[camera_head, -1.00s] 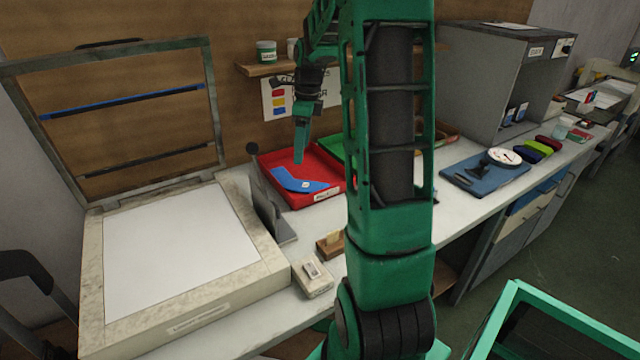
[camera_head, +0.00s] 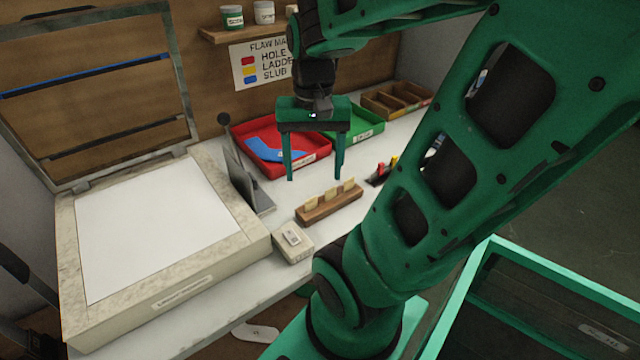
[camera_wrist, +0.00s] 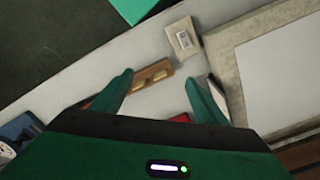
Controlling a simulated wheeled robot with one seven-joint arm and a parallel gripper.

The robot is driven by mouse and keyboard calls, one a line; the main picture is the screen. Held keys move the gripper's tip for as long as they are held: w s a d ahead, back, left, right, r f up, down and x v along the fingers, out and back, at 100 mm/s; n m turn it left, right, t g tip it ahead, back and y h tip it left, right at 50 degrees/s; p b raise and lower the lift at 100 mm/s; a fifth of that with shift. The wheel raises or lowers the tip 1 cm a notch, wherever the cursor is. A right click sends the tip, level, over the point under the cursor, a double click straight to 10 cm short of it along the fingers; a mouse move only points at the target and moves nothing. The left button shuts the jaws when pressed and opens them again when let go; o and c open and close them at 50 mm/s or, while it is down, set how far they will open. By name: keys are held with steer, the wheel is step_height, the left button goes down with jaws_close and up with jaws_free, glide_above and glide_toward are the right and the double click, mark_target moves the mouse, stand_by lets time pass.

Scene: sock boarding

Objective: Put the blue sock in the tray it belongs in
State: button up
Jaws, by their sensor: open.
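The blue sock (camera_head: 270,151) lies flat inside the red tray (camera_head: 311,163) at the back of the bench in the head view. A green tray (camera_head: 368,136) stands to the right of the red one. My gripper (camera_head: 315,178) is open and empty, pointing down in front of the two trays, above the bench. In the wrist view the two fingers (camera_wrist: 162,88) are spread, with a wooden card holder (camera_wrist: 151,75) beyond and between them. A small piece of red, likely the tray (camera_wrist: 181,118), shows between the fingers.
A light board (camera_head: 150,230) with a raised frame fills the left. A grey upright plate (camera_head: 243,180) stands beside it. The wooden holder (camera_head: 329,206) and a small beige box (camera_head: 293,243) sit on the front bench. A wooden divided box (camera_head: 395,101) is at the back.

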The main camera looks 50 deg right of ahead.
steer(key=s+n, duration=0.1)
steer(key=s+a+f+n, duration=0.1)
steer(key=s, duration=0.1)
steer(key=s+n, duration=0.1)
steer(key=shift+s+a+f, duration=0.15)
steer(key=shift+a+f, duration=0.1)
steer(key=shift+a, duration=0.15)
stand_by(0.9)
